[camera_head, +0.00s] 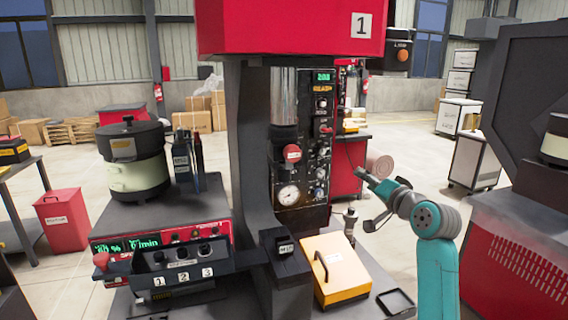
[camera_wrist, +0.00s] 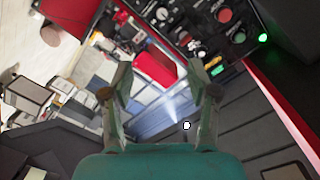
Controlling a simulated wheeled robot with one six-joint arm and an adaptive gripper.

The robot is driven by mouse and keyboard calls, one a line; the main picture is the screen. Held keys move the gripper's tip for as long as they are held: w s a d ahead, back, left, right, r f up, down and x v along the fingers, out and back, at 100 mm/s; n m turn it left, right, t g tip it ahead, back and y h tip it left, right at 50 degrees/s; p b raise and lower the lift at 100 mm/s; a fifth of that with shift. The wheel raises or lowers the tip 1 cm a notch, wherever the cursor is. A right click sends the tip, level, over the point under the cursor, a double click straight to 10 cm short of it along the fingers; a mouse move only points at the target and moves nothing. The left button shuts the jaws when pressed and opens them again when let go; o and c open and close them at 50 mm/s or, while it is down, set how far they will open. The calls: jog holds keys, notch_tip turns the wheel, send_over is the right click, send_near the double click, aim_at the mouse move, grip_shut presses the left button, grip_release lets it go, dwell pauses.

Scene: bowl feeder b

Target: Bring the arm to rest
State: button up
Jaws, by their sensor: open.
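My gripper (camera_wrist: 165,82) is open in the wrist view, with its two fingers well apart and nothing between them. In the head view my gripper (camera_head: 366,200) is at the end of the teal arm, right of the machine's dark gauge panel (camera_head: 301,140). A gap of floor shows between them in the picture, but I cannot tell the true distance. The wrist view is tilted and shows part of a panel with knobs and a green light (camera_wrist: 225,30) at upper right.
A yellow box with a handle (camera_head: 336,268) and a small black tray (camera_head: 395,302) stand below the gripper. A control box with buttons 1, 2, 3 (camera_head: 180,262) and a lidded pot (camera_head: 133,158) are at left. A dark and red machine (camera_head: 515,245) is at right.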

jog(key=s+f+h, duration=0.1)
jog(key=s+f, duration=0.5)
jog(key=f, duration=0.4)
jog(key=s+a+f+h, duration=0.1)
jog(key=s+f, duration=0.4)
jog(key=f, duration=0.5)
jog(key=s+f+h, duration=0.1)
jog(key=s+f, duration=0.5)
jog(key=f, duration=0.4)
jog(key=s+a+f+g+h, duration=0.1)
jog(key=s+f, duration=0.4)
jog(key=s, duration=0.5)
jog(key=s+f+h, duration=0.1)
jog(key=s+f, duration=0.4)
jog(key=s, duration=0.5)
jog(key=s+a+r+n, duration=0.1)
jog(key=s+r+n, duration=0.1)
jog(key=s, duration=1.3)
jog(key=s+r+n, duration=0.3)
jog(key=s+r, duration=0.2)
jog(key=s, duration=1.1)
jog(key=shift+s+a+g, duration=0.25)
jog(key=shift+a+g, duration=0.15)
